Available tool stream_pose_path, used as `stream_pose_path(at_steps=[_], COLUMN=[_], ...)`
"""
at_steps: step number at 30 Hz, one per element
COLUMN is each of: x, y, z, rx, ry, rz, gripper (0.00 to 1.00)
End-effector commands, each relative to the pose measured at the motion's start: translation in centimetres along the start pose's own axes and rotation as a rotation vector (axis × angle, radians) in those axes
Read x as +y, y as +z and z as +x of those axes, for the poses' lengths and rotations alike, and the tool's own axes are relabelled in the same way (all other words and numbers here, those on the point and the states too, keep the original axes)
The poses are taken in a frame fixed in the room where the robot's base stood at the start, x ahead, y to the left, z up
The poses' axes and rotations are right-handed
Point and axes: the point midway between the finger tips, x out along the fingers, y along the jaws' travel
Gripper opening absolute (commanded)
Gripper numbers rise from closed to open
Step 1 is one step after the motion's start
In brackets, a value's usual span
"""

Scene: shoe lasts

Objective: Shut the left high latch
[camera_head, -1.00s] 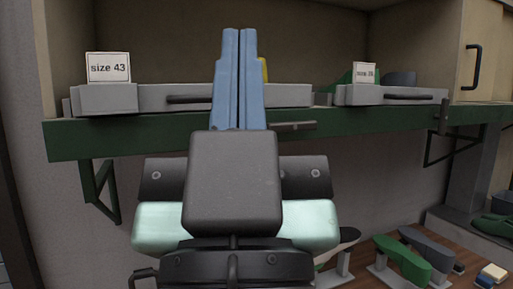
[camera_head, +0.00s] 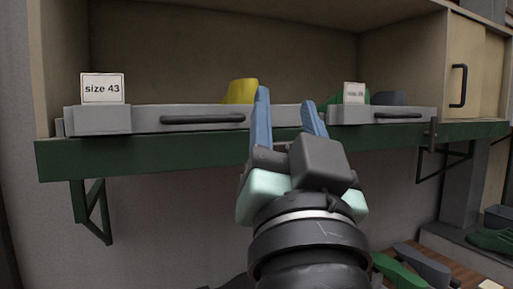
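My gripper (camera_head: 286,98) is in front of the green shelf rail (camera_head: 160,155), right of centre. Its two blue fingers point up and stand apart, with nothing seen between them. The left high latch cannot be made out now; my gripper covers part of the rail near the left drawer's right end. The left grey drawer (camera_head: 185,119), with a dark handle, sits on the shelf behind the fingers. Another dark latch (camera_head: 433,133) stands upright on the rail at the right, below the right drawer's end. Whether the fingers touch the rail cannot be told.
A bracket (camera_head: 93,213) hangs under the rail at left. Green and grey lasts (camera_head: 405,268) lie lower right.

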Motion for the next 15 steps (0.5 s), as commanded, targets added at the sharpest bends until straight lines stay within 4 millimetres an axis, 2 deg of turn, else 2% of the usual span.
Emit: stream_pose_path(at_steps=[1, 3, 6, 10, 15], x=[2.9, 6.4, 9.9, 11.6, 11.5], y=[1.1, 3.0, 5.4, 7.2, 7.8], z=[1.8, 3.6, 4.8, 5.0, 4.7], rx=[-0.079, -0.203, -0.368, -0.545, -0.685], ry=[0.048, 0.11, 0.179, 0.22, 0.225], rz=[0.126, 0.347, 0.675, 1.034, 1.283], gripper=[0.54, 0.54, 0.54, 0.54, 0.54])
